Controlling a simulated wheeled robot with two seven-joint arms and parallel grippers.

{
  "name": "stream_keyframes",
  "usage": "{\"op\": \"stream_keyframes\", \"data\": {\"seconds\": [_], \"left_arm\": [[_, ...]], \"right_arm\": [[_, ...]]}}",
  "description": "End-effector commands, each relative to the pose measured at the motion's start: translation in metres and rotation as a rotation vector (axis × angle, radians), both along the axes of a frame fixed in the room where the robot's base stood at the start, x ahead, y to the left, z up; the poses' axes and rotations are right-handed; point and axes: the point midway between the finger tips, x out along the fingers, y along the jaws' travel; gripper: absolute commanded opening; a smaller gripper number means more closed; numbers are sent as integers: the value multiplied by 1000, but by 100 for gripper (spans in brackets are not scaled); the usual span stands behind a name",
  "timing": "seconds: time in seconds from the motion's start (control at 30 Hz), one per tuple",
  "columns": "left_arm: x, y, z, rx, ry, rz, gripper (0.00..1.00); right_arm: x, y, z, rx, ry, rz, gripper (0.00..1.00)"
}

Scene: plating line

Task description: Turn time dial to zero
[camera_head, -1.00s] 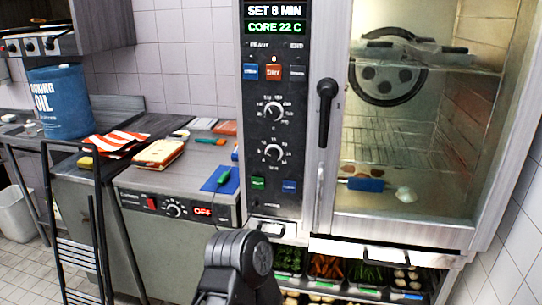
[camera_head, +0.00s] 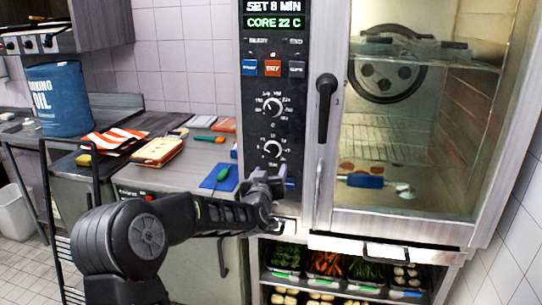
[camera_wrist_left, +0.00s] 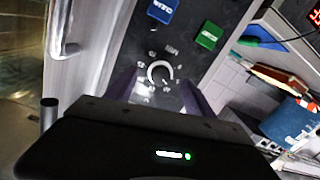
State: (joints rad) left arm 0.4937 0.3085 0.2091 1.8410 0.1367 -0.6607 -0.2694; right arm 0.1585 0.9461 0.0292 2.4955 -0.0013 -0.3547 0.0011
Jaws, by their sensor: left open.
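The lower dial (camera_head: 272,149) on the oven's dark control panel has a ring of marks. It also shows in the left wrist view (camera_wrist_left: 160,72), with "MIN" beside it; I cannot read its pointer setting. The upper dial (camera_head: 272,107) sits above it. The display (camera_head: 272,17) reads "SET 8 MIN" and "CORE 22 C". My left gripper (camera_head: 264,183) is open and empty in front of the panel, just below the lower dial in the head view. In the left wrist view, the dial lies ahead between the fingers (camera_wrist_left: 158,92), and contact cannot be told.
A vertical door handle (camera_head: 324,110) stands right of the panel. Green (camera_wrist_left: 209,36) and blue (camera_wrist_left: 162,10) buttons lie near the dial. A counter with a blue mat (camera_head: 219,178) and a striped cloth (camera_head: 113,141) is left. Food trays (camera_head: 325,283) sit below the oven.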

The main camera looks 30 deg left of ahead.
Motion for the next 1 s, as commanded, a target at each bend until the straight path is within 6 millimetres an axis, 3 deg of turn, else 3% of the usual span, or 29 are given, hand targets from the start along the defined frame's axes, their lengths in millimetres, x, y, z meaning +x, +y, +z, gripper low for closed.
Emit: {"op": "stream_keyframes", "data": {"seconds": [0.07,0.57,1.0], "left_arm": [[2,10,19,43,-36,29,62],[7,13,19,75,-28,35,62],[62,37,19,74,-28,33,62]], "right_arm": [[0,0,0,0,0,0,0],[0,0,3,0,0,0,0],[-1,0,24,-1,3,0,0]]}}
